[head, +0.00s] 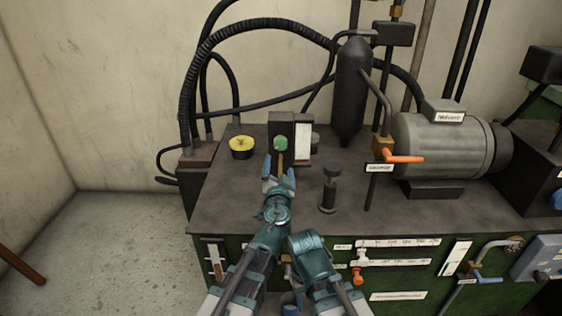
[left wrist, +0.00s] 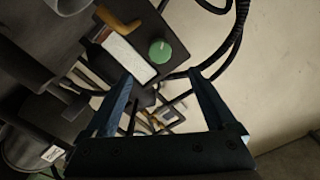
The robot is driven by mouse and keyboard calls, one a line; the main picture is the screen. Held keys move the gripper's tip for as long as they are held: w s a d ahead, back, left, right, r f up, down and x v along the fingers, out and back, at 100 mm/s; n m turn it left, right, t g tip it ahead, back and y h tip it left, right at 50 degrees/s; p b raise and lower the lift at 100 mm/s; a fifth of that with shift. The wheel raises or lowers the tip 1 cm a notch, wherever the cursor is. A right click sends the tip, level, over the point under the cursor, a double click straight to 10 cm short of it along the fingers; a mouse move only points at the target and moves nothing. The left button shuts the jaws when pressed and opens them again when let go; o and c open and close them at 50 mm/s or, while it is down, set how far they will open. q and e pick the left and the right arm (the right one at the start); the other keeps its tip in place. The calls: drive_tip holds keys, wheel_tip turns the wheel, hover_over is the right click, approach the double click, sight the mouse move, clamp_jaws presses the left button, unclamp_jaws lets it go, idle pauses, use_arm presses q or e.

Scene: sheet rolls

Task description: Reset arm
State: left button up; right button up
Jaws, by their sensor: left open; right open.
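My left gripper (head: 279,178) is open in the middle of the head view, reaching over the machine bench. Its fingers point at the small dark control box (head: 303,122), which has a round green button (head: 281,143) and a white label. In the left wrist view, the two fingers of my left gripper (left wrist: 160,78) stand wide apart with nothing between their tips. The green button (left wrist: 161,51) shows just beyond them, apart from both. My right gripper (head: 291,302) is low at the bottom of the head view, partly hidden by my arms; it holds nothing that I can see.
A yellow-topped knob (head: 242,143) is left of the control box. A short dark post (head: 329,190), an orange-handled valve (head: 403,158) and a grey motor (head: 445,145) stand to the right. Black hoses (head: 187,85) arch behind. The floor (head: 110,250) at left is mostly clear.

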use_arm(q)
drive_tip(key=s+a+f+n+g+y, duration=0.25)
drive_tip(key=a+f+n+y, duration=0.2)
drive_tip(key=a, duration=0.55)
drive_tip(key=s+a+f+n+g, duration=0.3)
drive_tip(key=s+a+f+g, duration=0.5)
drive_tip(key=s+f+g, duration=0.5)
drive_tip(key=s+d+f+m+g+h, duration=0.3)
drive_tip(key=s+d+f+m+h, duration=0.1)
drive_tip(key=s+d, duration=1)
wheel_tip(320, 180, up, 12)
drive_tip(key=p, duration=1.2)
drive_tip(key=shift+w+d+r+p, duration=0.15)
drive_tip(key=shift+w+d+p, duration=0.15)
drive_tip(key=shift+d, duration=0.15)
drive_tip(key=shift+m, duration=0.25)
